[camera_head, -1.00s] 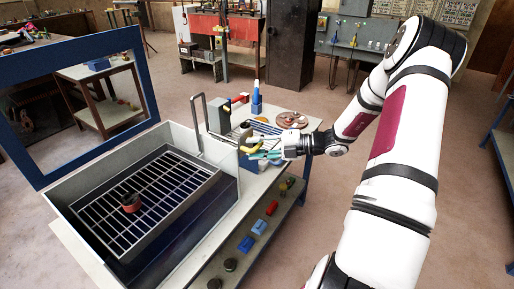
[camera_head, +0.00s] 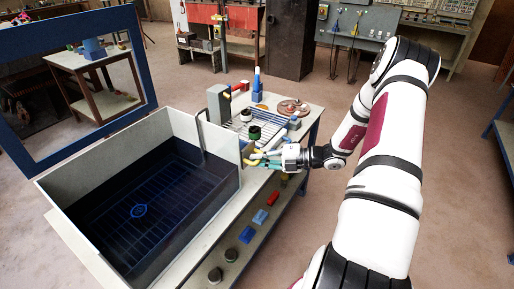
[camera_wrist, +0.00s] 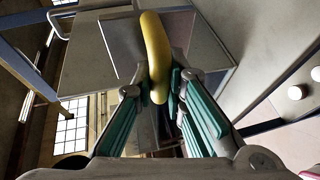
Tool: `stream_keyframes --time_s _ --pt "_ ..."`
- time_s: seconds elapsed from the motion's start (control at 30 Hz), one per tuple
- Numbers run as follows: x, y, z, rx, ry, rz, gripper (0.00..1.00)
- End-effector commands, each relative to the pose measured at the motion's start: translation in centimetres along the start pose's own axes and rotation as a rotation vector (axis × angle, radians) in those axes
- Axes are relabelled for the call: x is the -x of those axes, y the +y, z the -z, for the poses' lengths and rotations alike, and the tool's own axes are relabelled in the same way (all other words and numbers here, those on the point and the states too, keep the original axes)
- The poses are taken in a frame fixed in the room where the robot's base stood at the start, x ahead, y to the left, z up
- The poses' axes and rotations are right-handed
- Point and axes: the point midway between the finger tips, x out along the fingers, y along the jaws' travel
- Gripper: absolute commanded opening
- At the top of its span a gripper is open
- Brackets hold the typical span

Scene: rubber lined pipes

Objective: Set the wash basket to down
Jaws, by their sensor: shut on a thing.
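The wash basket (camera_head: 165,190) shows as a faint dark-blue grid low inside the grey wash tank (camera_head: 220,140), seen through dark liquid. A small round item (camera_head: 138,210) shows as a blue ring on it. My gripper (camera_head: 264,159) is at the tank's right side, low beside its wall. In the wrist view my gripper (camera_wrist: 160,95) has its teal fingers shut on a curved yellow handle (camera_wrist: 155,50). In the head view the handle is mostly hidden by the fingers and wall.
A bench top (camera_head: 290,125) right of the tank carries a rack, a dark green cup (camera_head: 254,133) and a plate of parts (camera_head: 292,107). A lower shelf holds blue and red blocks (camera_head: 260,217). A blue frame (camera_head: 80,60) stands behind the tank. Floor to the right is clear.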

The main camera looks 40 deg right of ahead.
Motion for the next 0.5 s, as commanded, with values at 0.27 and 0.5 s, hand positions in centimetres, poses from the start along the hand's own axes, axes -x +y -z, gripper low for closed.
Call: stream_keyframes --time_s 0.27,0.5 --pt "-0.25 -1.85 -0.14 -0.002 -0.002 0.007 0.0" --pt "-0.24 -1.96 -0.1 -0.004 -0.003 0.009 0.26"
